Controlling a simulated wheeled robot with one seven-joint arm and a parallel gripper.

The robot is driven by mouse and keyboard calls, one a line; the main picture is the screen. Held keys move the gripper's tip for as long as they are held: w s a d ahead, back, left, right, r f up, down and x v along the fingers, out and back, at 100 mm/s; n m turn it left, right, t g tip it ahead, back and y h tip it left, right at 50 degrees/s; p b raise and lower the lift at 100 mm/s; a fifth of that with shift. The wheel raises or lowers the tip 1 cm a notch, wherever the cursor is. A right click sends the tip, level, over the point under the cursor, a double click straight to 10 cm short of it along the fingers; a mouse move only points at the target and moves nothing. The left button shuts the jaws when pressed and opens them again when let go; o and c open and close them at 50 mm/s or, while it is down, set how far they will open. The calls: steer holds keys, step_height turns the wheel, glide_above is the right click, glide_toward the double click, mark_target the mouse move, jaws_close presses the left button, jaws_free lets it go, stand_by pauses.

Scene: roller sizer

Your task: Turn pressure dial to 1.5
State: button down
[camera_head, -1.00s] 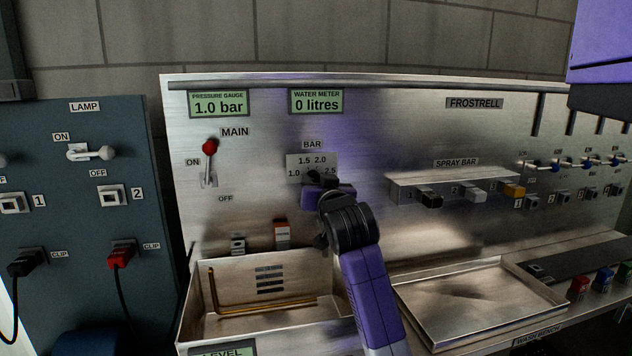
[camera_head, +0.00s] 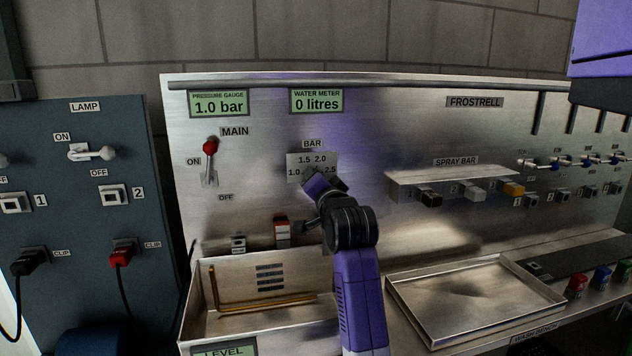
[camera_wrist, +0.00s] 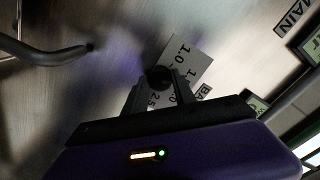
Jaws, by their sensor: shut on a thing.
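The pressure dial is a dark round knob (camera_wrist: 159,76) on a pale scale plate (camera_head: 297,163) under the BAR label. The plate carries 1.0, 1.5, 2.0 and 2.5. My gripper (camera_wrist: 160,82) is shut on the knob, one finger on either side of it. In the head view my gripper and wrist cover most of the knob, so its pointer cannot be read. The pressure gauge (camera_head: 219,103) reads 1.0 bar.
The main lever (camera_head: 209,147) with a red knob stands left of the dial. The spray bar shelf (camera_head: 435,181) juts out to the right. Below are an open basin (camera_head: 270,309) and a shallow tray (camera_head: 480,325). The water meter (camera_head: 317,101) reads 0 litres.

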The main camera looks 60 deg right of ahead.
steer(key=shift+m, duration=0.3)
steer(key=c, duration=1)
jaws_free()
steer(key=shift+c, duration=0.2)
steer(key=b+v, duration=0.1)
steer(key=v, duration=0.6)
steer(key=shift+s+a, duration=0.25)
steer(key=shift+s, duration=0.05)
